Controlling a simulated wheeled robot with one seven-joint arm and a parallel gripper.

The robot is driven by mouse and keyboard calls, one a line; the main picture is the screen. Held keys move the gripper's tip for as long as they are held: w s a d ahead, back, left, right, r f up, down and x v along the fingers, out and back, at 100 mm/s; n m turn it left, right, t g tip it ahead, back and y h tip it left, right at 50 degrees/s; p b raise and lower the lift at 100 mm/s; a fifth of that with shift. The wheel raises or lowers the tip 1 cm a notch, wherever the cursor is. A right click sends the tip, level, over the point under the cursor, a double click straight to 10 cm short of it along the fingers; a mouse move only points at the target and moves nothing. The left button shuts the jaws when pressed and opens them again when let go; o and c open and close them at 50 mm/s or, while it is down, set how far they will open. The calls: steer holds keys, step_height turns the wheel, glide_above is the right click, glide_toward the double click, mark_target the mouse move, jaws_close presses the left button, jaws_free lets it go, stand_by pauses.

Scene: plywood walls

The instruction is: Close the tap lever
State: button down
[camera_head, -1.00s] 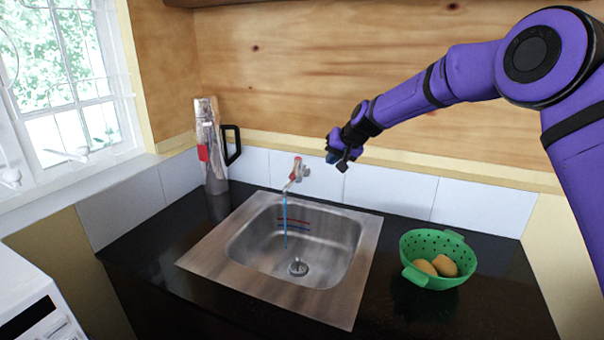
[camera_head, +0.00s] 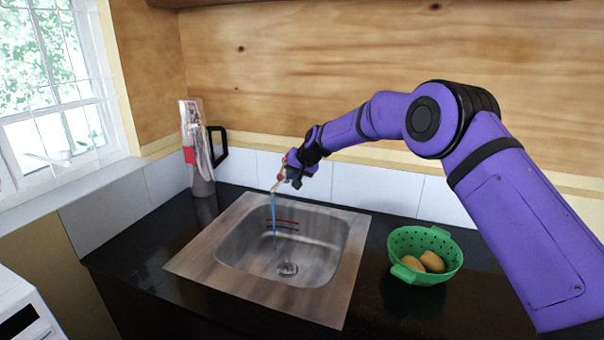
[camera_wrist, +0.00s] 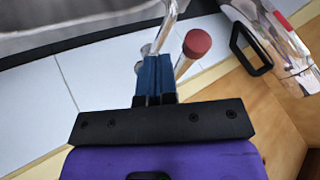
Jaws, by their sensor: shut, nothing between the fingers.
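The tap (camera_head: 279,180) is on the white-tiled back wall above the sink, and a blue stream of water (camera_head: 273,215) falls from its spout. In the wrist view the tap's silver spout (camera_wrist: 168,22) runs up beyond the fingers, and the lever with a red round end (camera_wrist: 197,43) stands just right of them. My gripper (camera_head: 291,180) is at the tap, on its right side in the head view, and partly covers it. Its blue fingers are together in the wrist view (camera_wrist: 155,75), with nothing between them. I cannot tell whether they touch the lever.
The steel sink (camera_head: 190,265) is set in a black counter (camera_head: 130,255). A green colander (camera_head: 445,245) with brown round items stands right of the sink. A silver jug (camera_head: 200,165) with a black handle stands left of the tap. A window is at the left.

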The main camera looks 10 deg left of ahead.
mark_target(281, 173)
steer(key=shift+a, duration=0.4)
steer(key=shift+s+a+m+t+h, duration=0.2)
steer(key=shift+a+m+t, duration=0.1)
steer(key=shift+a+m, duration=0.3)
steer(key=shift+s+a+m+t+h, duration=0.2)
steer(key=shift+a+m+t, duration=0.15)
steer(key=shift+a, duration=0.4)
steer(key=shift+a+r+m, duration=0.1)
steer(key=shift+a+m, duration=0.15)
steer(key=shift+a, duration=0.45)
